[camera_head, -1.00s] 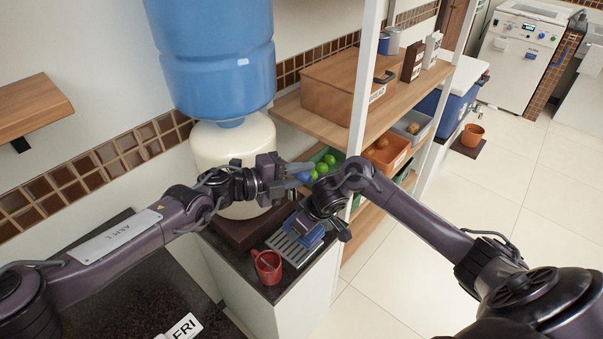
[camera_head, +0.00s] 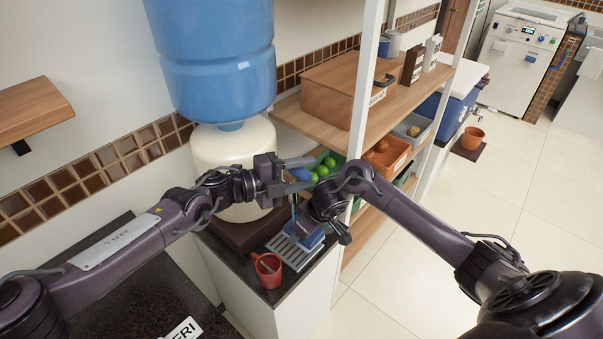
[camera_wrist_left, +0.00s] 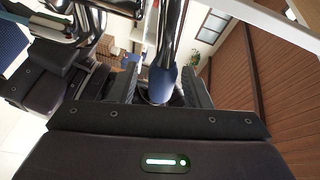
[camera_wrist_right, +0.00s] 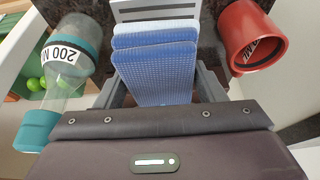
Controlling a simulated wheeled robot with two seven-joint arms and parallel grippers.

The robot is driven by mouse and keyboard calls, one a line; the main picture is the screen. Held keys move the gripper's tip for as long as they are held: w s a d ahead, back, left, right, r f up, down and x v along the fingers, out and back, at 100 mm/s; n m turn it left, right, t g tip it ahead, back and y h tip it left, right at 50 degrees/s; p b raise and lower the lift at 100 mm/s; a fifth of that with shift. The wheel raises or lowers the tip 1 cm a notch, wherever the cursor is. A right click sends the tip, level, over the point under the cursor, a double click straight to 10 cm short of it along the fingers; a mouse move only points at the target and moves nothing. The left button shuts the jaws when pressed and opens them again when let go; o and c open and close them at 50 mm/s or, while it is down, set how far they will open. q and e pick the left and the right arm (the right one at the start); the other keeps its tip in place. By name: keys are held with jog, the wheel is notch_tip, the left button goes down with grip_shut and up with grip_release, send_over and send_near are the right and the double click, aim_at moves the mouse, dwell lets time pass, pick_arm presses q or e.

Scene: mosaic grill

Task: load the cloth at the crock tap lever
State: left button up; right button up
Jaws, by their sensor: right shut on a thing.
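The cream crock (camera_head: 225,160) carries a big blue water bottle (camera_head: 215,60). My left gripper (camera_head: 297,175) is open in front of the crock. In the left wrist view, a metal tap part with a dark blue end (camera_wrist_left: 162,82) shows between its spread fingers; I cannot tell whether they touch it. My right gripper (camera_wrist_right: 155,90) is shut on the folded blue cloth (camera_wrist_right: 155,60). The cloth (camera_head: 308,238) is over the grey slotted drip tray (camera_head: 285,254) in the head view. My arm hides much of the tap.
A red mug (camera_head: 267,268) stands beside the drip tray; it shows in the right wrist view (camera_wrist_right: 252,38) too. The wooden shelf (camera_head: 310,130) with a wooden box (camera_head: 335,85) is close on the right.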

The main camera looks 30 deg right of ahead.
pick_arm(q)
jog(key=w+a+r, duration=0.1)
jog(key=a, duration=1.1)
jog(key=shift+r, duration=0.3)
jog(key=shift+s+d+n, duration=0.15)
jog(key=shift+d+n, duration=0.1)
jog(key=shift+n, duration=0.15)
jog(key=c, duration=0.5)
jog(key=s+n, duration=0.1)
jog(key=n, duration=0.1)
jog(key=s+d+r+n+t, duration=0.1)
jog(key=n, duration=0.1)
jog(key=n+t+h, duration=0.1)
jog(key=n, duration=0.2)
jog(key=shift+s+d+r, duration=0.2)
jog(key=shift+s+d, duration=0.15)
jog(key=shift+s, duration=0.05)
grip_shut()
notch_tip(320, 180, up, 4)
jog(key=n+t+y, duration=0.1)
jog(key=n+t, duration=0.4)
jog(key=n, duration=0.9)
send_over(290, 171)
jog(key=s+a, duration=0.2)
jog(key=shift+s+d+f, duration=0.1)
jog(key=shift+d+f, duration=0.1)
jog(key=shift+f, duration=0.85)
jog(key=shift+s+d+f, duration=0.1)
jog(key=shift+d+f, duration=0.1)
jog(key=shift+f, duration=0.85)
